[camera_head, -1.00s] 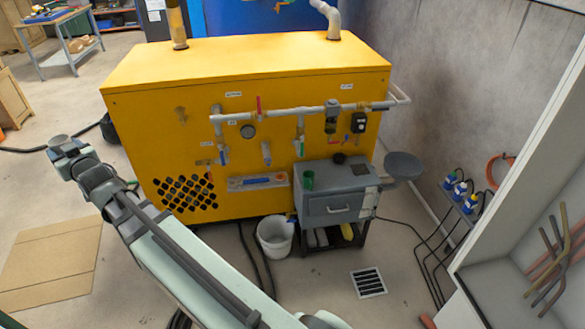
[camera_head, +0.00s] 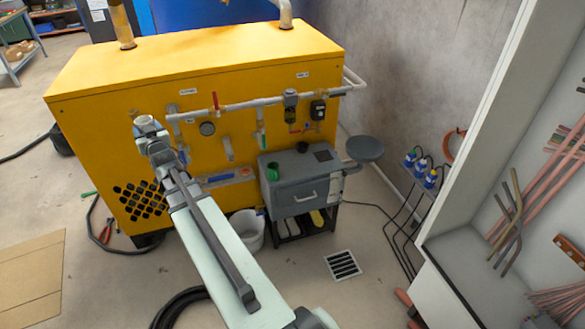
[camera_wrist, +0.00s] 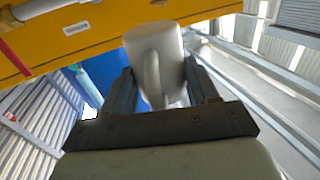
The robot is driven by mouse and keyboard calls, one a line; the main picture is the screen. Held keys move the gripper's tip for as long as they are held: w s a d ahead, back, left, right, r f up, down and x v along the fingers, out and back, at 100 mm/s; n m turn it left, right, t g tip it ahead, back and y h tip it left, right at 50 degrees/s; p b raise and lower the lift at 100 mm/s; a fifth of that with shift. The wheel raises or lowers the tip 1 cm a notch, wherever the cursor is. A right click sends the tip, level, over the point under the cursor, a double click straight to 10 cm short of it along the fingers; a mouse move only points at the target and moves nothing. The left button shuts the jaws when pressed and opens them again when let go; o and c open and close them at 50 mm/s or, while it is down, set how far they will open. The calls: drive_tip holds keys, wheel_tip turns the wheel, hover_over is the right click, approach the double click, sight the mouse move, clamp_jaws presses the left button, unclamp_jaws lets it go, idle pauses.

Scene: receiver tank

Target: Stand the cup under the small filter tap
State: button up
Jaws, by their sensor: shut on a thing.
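My gripper (camera_wrist: 157,95) is shut on a pale grey-white cup (camera_wrist: 153,58), whose handle faces the wrist camera. In the head view the cup (camera_head: 147,122) is held at my gripper (camera_head: 150,138), in front of the left part of the yellow machine (camera_head: 100,150). A dark filter bowl (camera_head: 291,115) hangs from the pale pipe on the machine's front, to the right of the cup. A small red-handled part (camera_head: 294,131) sits just below it; its outlet is too small to make out. The cup is apart from the filter.
A grey drawer cabinet (camera_head: 285,197) stands below the filter, with a green container (camera_head: 273,171) and a dark round thing (camera_head: 302,147) on top. A round grey plate (camera_head: 364,148) juts out at its right. Other taps (camera_head: 261,140) hang along the pipe. A white bucket (camera_head: 245,232) stands below.

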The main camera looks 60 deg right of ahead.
drive_tip(key=s+d+f+m+g+h, duration=0.2)
drive_tip(key=s+d+f, duration=0.3)
drive_tip(key=d, duration=0.4)
drive_tip(key=s+d+f+m+g+h, duration=0.1)
drive_tip(key=s+d+f+h, duration=0.15)
drive_tip(key=s+d, duration=0.55)
drive_tip(key=s+d+f+m+g+h, duration=0.15)
drive_tip(key=s+d+f, duration=0.35)
drive_tip(key=d, duration=0.5)
drive_tip(key=s+d+f+m+g+h, duration=0.1)
drive_tip(key=s+d+f+m+g, duration=0.15)
drive_tip(key=s+d+f, duration=0.85)
drive_tip(key=s+d+f+m+g+h, duration=0.25)
drive_tip(key=s+d+f, duration=0.55)
drive_tip(key=s+d, duration=0.6)
drive_tip(key=shift+w+r+n+t+y, duration=0.3)
drive_tip(key=shift+w+n+t+y, duration=0.2)
drive_tip(key=shift+w+n+t, duration=0.3)
drive_tip(key=shift+w+r+n+t+y, duration=0.3)
drive_tip(key=shift+w+n+t+y, duration=0.25)
drive_tip(key=shift+w, duration=0.35)
drive_tip(key=shift+w+r+n+t+y, duration=0.3)
drive_tip(key=shift+w+n+t+y, duration=0.2)
drive_tip(key=shift+w+n+t, duration=0.3)
